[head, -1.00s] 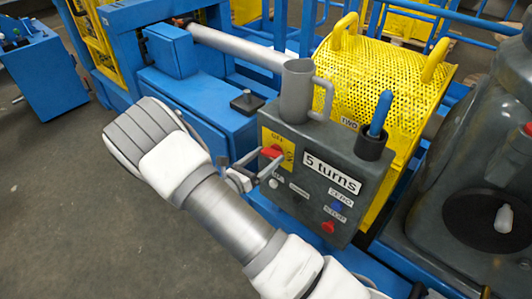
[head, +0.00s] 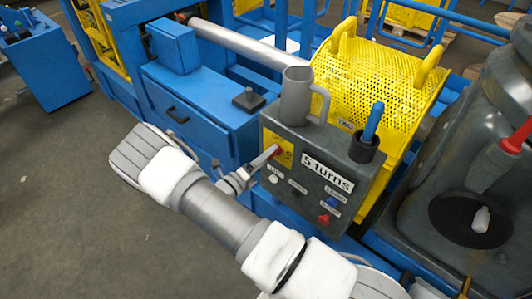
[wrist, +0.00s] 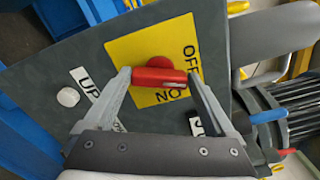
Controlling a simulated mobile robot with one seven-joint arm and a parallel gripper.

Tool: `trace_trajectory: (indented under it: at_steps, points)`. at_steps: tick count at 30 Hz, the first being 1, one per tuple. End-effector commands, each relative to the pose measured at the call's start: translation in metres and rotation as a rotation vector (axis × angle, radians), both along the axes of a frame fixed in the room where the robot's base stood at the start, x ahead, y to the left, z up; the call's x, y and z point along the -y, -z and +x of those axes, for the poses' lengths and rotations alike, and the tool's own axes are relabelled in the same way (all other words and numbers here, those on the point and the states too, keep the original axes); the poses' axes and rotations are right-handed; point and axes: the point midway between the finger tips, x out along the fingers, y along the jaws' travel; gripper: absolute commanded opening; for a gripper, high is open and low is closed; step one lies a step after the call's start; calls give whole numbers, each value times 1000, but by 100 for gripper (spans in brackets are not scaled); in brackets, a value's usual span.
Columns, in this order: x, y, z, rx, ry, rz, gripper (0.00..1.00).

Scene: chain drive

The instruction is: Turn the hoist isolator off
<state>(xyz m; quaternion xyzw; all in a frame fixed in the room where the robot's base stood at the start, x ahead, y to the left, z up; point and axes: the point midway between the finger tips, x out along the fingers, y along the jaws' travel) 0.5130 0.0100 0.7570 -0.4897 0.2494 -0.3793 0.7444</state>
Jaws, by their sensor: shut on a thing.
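The isolator is a red rotary handle (wrist: 158,77) on a yellow plate (wrist: 185,36) lettered OFF and ON, on the face of a dark grey control box (head: 310,150). In the wrist view the handle's bar lies crosswise between my fingertips, with one fingertip at each end. My gripper (wrist: 157,80) is shut on it. In the wrist view the right end of the bar lies between the two words; I cannot tell which it marks. In the head view my gripper (head: 272,154) reaches the box from the left and hides most of the handle.
A grey mug (head: 295,97) and a holder with a blue-handled tool (head: 372,122) stand on the box. White (wrist: 68,97), blue and red buttons sit on its face near the handle. A yellow mesh guard (head: 375,82) stands behind. Open floor lies at left.

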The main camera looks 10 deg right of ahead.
Motion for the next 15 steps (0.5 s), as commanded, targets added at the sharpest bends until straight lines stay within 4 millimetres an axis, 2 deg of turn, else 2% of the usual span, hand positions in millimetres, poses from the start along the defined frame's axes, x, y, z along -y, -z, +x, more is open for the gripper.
trace_trajectory:
  at_steps: [6,15]
  points:
    - [-1,1,-1,-150,0,-105,34]
    - [-1,2,-1,-287,0,-205,34]
